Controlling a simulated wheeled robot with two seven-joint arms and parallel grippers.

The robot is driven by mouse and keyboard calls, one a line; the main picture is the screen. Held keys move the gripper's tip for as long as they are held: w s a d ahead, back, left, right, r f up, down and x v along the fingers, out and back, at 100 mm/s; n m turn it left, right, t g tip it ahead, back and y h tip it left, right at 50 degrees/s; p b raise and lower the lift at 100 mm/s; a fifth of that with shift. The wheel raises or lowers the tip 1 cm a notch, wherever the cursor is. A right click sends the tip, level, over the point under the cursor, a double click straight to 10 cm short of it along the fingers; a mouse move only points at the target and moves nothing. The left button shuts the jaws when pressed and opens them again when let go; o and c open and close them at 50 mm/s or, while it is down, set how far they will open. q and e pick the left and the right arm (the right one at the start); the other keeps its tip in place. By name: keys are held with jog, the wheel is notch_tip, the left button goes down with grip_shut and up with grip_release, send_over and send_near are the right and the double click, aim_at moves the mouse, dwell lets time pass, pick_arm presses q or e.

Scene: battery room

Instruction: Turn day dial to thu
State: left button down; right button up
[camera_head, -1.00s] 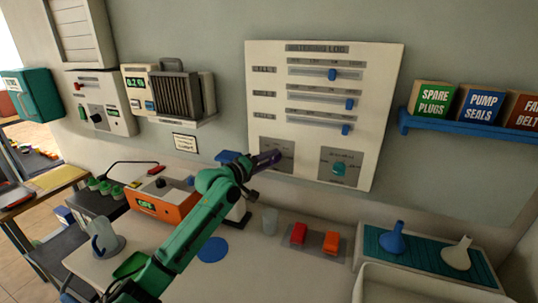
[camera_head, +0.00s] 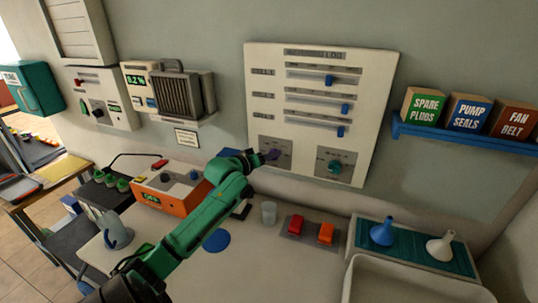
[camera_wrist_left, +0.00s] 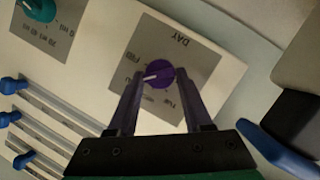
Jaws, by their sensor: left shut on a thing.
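The day dial is a purple round knob (camera_wrist_left: 159,74) with a white pointer line, on a grey plate (camera_wrist_left: 196,58) marked DAY in the left wrist view. Day names ring it, but most are blurred or covered by my fingers, so I cannot tell which one the pointer marks. My left gripper (camera_wrist_left: 157,80) is shut on the knob, one finger on each side. In the head view my left gripper (camera_head: 263,157) reaches the lower left of the white panel (camera_head: 300,120); it partly hides the plate there. My right gripper is not in view.
A teal dial (camera_head: 335,167) sits on the panel's lower right, below several blue sliders (camera_head: 341,131). A blue shelf (camera_head: 450,138) is at right.

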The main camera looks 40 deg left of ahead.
pick_arm(q)
jog(key=shift+f, duration=0.35)
jog(key=shift+c, duration=2.2)
grip_release()
jog(key=shift+o, duration=0.4)
jog(key=shift+r, duration=0.2)
jog(key=shift+s, duration=0.1)
jog(key=a+b+v, duration=0.1)
jog(key=b+v, duration=0.2)
jog(key=v, duration=1.1)
jog(key=shift+s+d, duration=0.25)
jog(key=shift+d, duration=0.25)
jog(key=shift+r, duration=0.1)
